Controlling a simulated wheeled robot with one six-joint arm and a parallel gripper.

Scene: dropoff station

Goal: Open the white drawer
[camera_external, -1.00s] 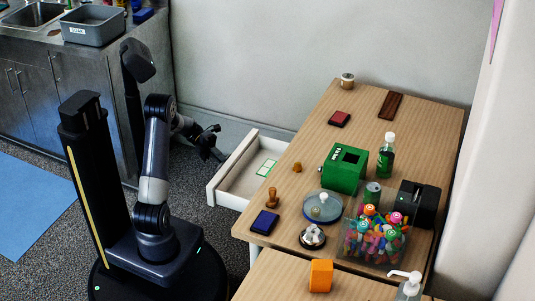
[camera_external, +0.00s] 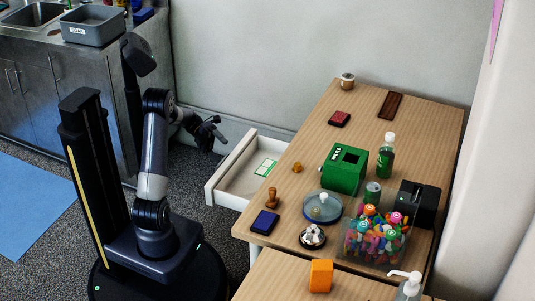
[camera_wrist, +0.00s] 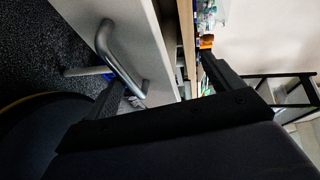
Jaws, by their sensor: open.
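The white drawer (camera_external: 229,166) stands pulled out from the left side of the wooden table in the external view, with a green-outlined white card (camera_external: 266,167) inside. My gripper (camera_external: 219,133) is open, above and beyond the drawer's far front corner. In the wrist view, the drawer's white front (camera_wrist: 147,35) carries a grey bar handle (camera_wrist: 119,61). My dark gripper fingers (camera_wrist: 160,82) are spread apart, with the drawer's front panel edge showing between them. I see nothing held. Whether a finger touches the drawer is unclear.
The wooden table (camera_external: 330,155) holds a green box (camera_external: 344,170), a clear bin of colourful pieces (camera_external: 377,240), stamps and bottles. A metal sink counter (camera_external: 75,90) stands behind my arm. Open carpet lies in front of the drawer.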

